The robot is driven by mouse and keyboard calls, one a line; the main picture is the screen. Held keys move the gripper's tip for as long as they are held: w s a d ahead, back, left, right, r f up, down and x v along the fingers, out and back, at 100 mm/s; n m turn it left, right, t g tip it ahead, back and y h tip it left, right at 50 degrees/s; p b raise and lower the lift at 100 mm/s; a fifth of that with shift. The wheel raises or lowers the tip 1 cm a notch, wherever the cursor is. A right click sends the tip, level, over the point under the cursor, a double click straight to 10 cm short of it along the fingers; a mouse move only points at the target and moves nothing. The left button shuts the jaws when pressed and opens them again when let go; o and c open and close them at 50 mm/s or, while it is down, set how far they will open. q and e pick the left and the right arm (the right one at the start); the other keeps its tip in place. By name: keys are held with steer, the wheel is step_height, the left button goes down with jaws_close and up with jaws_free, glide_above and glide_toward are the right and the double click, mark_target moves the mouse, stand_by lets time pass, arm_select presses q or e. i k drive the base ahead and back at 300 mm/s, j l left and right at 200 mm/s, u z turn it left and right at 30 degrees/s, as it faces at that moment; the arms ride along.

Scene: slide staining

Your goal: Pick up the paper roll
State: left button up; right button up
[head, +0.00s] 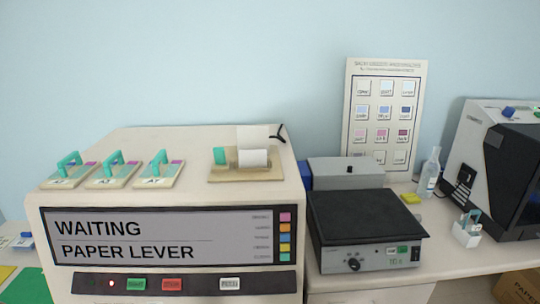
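A white paper roll (253,158) sits in a tan holder (222,176) on top of the large beige machine (190,140), toward its right side. A pale sheet stands up behind the roll. A teal block (219,156) is on the holder, left of the roll. A black lever-like part (278,133) is at the machine's back right corner. The machine's display (150,240) reads "WAITING PAPER LEVER". Neither of my grippers is in view.
Several tan plates with teal handles (113,170) lie left on the machine's top. A black-topped hot plate (365,214) stands to the right, with a clear bottle (429,172), a small white rack (467,232) and a black-and-white device (497,160) beyond. A chart (385,70) stands at the wall.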

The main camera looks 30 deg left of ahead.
mark_target(250, 158)
steer(key=u, duration=1.15)
